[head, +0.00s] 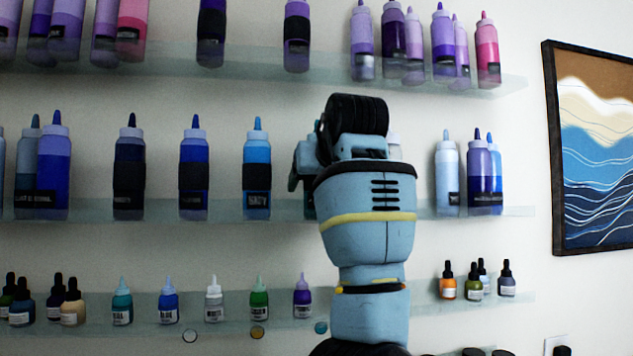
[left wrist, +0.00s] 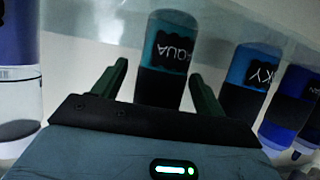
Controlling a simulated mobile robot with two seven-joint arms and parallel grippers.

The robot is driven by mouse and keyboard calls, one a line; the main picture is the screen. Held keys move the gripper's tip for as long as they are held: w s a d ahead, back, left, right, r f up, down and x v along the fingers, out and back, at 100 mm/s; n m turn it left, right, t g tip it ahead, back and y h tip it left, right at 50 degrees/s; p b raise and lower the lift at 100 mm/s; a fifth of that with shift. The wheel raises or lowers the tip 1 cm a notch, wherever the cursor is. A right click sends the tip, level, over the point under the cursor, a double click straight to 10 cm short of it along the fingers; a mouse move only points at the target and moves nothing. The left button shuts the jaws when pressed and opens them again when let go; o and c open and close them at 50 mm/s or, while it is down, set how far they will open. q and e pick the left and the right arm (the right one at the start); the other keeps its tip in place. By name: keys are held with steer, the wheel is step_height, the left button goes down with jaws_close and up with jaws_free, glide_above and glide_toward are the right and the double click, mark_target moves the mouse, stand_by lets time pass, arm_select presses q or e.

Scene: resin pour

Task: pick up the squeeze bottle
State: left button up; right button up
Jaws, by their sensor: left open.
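My left gripper (left wrist: 158,78) is open, with one green finger on either side of the bottle in that picture. The gripper's palm hides the bottle's near end. I cannot tell whether the fingers touch it. In the head view my left arm covers this part of the middle shelf, and only a bit of the gripper (head: 296,178) shows past the wrist. My right gripper is in neither view.
A blue bottle (head: 257,168) stands to the left on the middle shelf (head: 95,212), and a pale blue bottle (head: 447,172) to the right. Glass shelves above and below hold more bottles. Small dropper bottles line the lower shelf (head: 235,318). A framed picture (head: 598,150) hangs at right.

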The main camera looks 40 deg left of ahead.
arm_select(q)
steer(key=shift+s+d+r, duration=0.1)
steer(key=shift+c, duration=1)
steer(key=c, duration=1)
steer(key=shift+r, duration=1.8)
steer(key=s+d, duration=0.2)
steer(key=d, duration=0.2)
steer(key=s+d+r, duration=0.1)
steer(key=s+d, duration=0.2)
steer(key=d, duration=0.2)
steer(key=s+d, duration=0.2)
steer(key=d, duration=0.3)
steer(key=shift+s+r, duration=0.2)
steer(key=shift+s, duration=0.1)
